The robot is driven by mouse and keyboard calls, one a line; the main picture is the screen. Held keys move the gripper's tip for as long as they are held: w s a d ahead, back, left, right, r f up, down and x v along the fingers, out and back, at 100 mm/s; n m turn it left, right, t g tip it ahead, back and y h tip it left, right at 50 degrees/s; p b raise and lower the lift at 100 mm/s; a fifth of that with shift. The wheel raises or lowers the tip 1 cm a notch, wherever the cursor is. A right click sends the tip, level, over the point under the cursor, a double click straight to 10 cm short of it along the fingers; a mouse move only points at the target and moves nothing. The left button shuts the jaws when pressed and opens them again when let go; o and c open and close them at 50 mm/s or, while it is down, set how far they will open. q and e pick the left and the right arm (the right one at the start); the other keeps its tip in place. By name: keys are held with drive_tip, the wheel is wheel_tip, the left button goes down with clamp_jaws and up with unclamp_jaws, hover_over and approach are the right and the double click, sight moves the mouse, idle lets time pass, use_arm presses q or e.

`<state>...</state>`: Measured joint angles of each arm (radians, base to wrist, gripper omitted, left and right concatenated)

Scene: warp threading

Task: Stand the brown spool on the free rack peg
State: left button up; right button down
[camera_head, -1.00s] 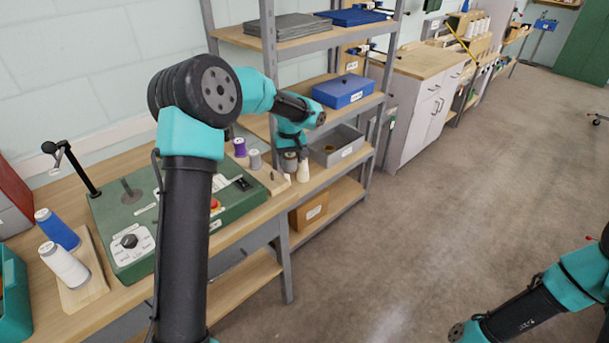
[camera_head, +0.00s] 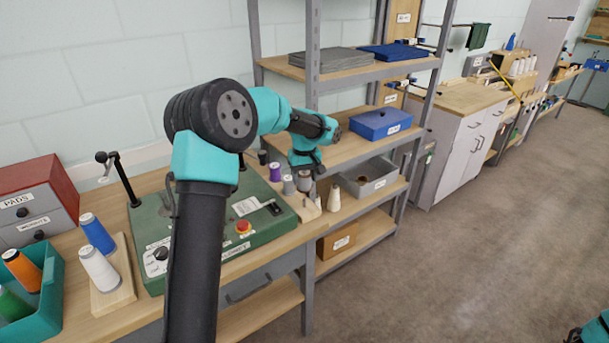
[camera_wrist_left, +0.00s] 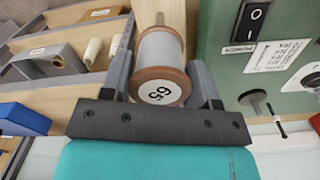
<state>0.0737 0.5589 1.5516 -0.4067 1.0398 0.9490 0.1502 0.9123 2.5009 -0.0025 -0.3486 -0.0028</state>
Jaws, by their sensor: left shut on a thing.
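The brown spool (camera_wrist_left: 160,68), with brown flanges, paler greyish winding and a "65" label on its near end, sits between the fingers of my left gripper (camera_wrist_left: 163,55) in the left wrist view. In the head view my left gripper (camera_head: 304,172) is shut on it over the wooden rack (camera_head: 308,210). A small dark knob (camera_wrist_left: 160,18) shows beyond the spool's far end; I cannot tell whether it is a peg. A grey spool (camera_head: 288,185) and a purple spool (camera_head: 274,172) stand left of the held spool. My right gripper is out of view.
A green machine (camera_head: 262,232) stands left of the rack. Cream cones (camera_head: 334,198) stand just right of it, before a grey bin (camera_head: 370,182). Shelf uprights rise close behind my arm. Blue (camera_head: 97,233) and white (camera_head: 99,268) cones stand on the left.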

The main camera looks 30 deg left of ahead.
use_arm(q)
drive_tip(key=shift+f, duration=3.35)
drive_tip(key=shift+f, duration=0.7)
drive_tip(key=o, duration=0.9)
drive_tip(key=shift+r, duration=0.1)
wheel_tip(320, 180, up, 17)
drive_tip(key=shift+r, duration=0.15)
